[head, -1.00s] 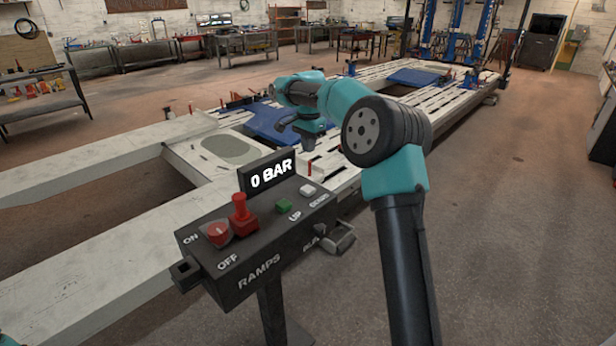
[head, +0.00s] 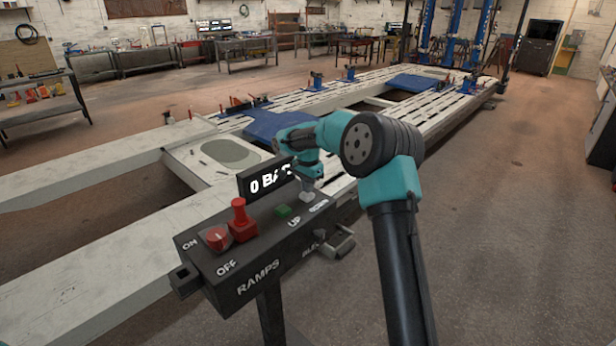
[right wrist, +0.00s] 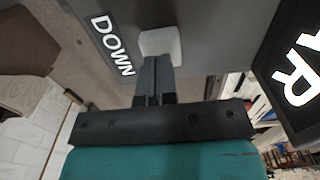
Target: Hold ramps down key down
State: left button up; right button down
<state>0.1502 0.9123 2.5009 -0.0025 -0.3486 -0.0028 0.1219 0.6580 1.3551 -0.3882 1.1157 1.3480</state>
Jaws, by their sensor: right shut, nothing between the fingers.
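The ramps control box (head: 262,255) stands on a post in the head view, with the label RAMPS on its front. The white down key (head: 307,197) is at the right end of its top, and the green up key (head: 283,211) is to its left. My right gripper (head: 309,183) is shut and empty, pointing down over the down key. In the right wrist view, the shut fingertips (right wrist: 157,62) meet the edge of the white key (right wrist: 163,42), beside the DOWN label (right wrist: 112,45). I cannot tell whether the key is pressed in. My left gripper is out of view.
The frame bench (head: 195,160) lies behind the box.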

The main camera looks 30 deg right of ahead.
jog(key=shift+f, duration=0.4)
jog(key=shift+s+f, duration=0.15)
jog(key=shift+f, duration=1.15)
jog(key=shift+r, duration=0.1)
notch_tip(320, 180, up, 15)
jog(key=shift+r, duration=0.2)
jog(key=shift+w, duration=0.2)
